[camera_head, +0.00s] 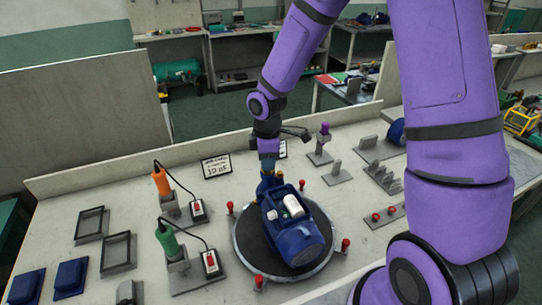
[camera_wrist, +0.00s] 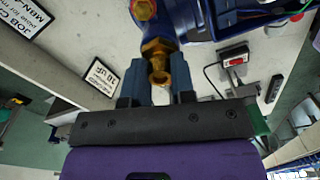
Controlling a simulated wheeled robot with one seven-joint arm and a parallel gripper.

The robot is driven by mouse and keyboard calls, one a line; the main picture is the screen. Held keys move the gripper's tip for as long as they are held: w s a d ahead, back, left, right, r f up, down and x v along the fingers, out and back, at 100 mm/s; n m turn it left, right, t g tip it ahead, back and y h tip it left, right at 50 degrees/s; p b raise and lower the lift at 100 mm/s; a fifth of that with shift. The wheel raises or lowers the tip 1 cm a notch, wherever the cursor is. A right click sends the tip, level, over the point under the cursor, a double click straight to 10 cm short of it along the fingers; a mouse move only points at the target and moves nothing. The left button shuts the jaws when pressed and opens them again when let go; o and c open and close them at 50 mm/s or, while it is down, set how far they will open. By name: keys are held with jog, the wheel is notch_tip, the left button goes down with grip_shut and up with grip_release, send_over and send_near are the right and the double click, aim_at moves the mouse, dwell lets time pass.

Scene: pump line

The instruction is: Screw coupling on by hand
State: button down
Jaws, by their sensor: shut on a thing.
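A blue pump (camera_head: 290,222) with a white part on top stands on the round dark turntable (camera_head: 322,265) in the middle of the bench. My gripper (camera_head: 268,170) reaches down to the pump's far end. In the wrist view a brass coupling (camera_wrist: 158,65) sits between the two fingers of my gripper (camera_wrist: 158,88), which is shut on it. The coupling lines up with the blue pump body (camera_wrist: 188,18) and seems to meet it. The exact thread contact is too small to tell. In the head view the coupling is mostly hidden by my gripper.
An orange-handled tool (camera_head: 161,180) and a green-handled tool (camera_head: 168,242) stand in holders to the left, with cables to red-buttoned boxes. Red knobs (camera_head: 345,244) ring the turntable. Empty frames (camera_head: 118,252) and blue blocks (camera_head: 70,277) lie far left. Grey stands (camera_head: 380,175) are on the right.

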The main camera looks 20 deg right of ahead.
dwell(0.3)
jog(key=m, duration=0.4)
jog(key=c, duration=1)
grip_release()
jog(key=shift+c, duration=0.2)
jog(key=n, duration=0.3)
jog(key=shift+n, duration=0.3)
